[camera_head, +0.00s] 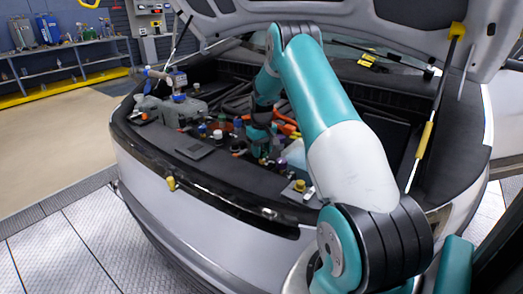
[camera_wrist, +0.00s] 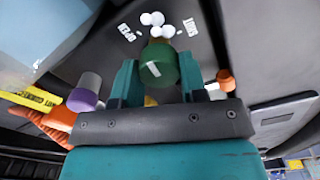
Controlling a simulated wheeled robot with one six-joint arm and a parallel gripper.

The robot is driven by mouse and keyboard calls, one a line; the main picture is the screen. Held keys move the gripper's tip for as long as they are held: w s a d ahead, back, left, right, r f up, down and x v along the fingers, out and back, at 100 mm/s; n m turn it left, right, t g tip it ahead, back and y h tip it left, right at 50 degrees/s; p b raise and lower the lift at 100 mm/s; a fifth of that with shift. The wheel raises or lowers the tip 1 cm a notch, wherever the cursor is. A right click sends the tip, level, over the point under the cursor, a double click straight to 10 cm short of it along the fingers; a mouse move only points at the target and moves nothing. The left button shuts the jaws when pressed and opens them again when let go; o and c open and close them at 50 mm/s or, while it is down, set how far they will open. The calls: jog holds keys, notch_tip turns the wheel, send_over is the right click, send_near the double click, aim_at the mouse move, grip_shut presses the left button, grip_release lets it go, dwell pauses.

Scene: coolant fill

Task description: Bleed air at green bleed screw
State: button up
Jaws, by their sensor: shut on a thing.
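The green bleed screw (camera_wrist: 160,66) is a round green knob with a small white mark, in the upper middle of the wrist view. My gripper (camera_wrist: 158,78) has one teal finger on each side of it and is shut on it. The knob sits in front of a dark panel (camera_wrist: 198,52) with white lettering and white round shapes. In the head view my gripper (camera_head: 262,150) reaches down into the car's open front bay, among small coloured caps. There the screw is hidden or too small to tell.
A purple cap (camera_wrist: 84,92) and an orange cable (camera_wrist: 55,122) lie left of my gripper, with a yellow tag (camera_wrist: 34,97). An orange cap (camera_wrist: 226,80) is on the right. The raised hood (camera_head: 340,22) overhangs my arm, and a prop rod (camera_head: 424,135) stands right.

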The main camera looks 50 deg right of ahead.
aim_at(262, 150)
jog(key=o, duration=0.9)
jog(key=shift+o, duration=0.2)
jog(key=shift+r, duration=0.15)
notch_tip(262, 150, up, 17)
jog(key=b, duration=0.1)
jog(key=shift+r, duration=0.15)
jog(key=s+a+r+n, duration=0.2)
jog(key=a, duration=0.8)
jog(key=s+a+r+n+t+y, duration=0.1)
jog(key=s+a+r+n, duration=0.1)
jog(key=a, duration=0.8)
jog(key=s+a+r+n, duration=0.2)
jog(key=a, duration=0.8)
jog(key=s+a+f+n+y, duration=0.1)
jog(key=s+a+n, duration=0.1)
jog(key=s+a, duration=0.6)
jog(key=s+a+f+n+g+y, duration=0.1)
jog(key=s+a+n+y, duration=0.1)
jog(key=s+a, duration=0.6)
jog(key=s, duration=0.6)
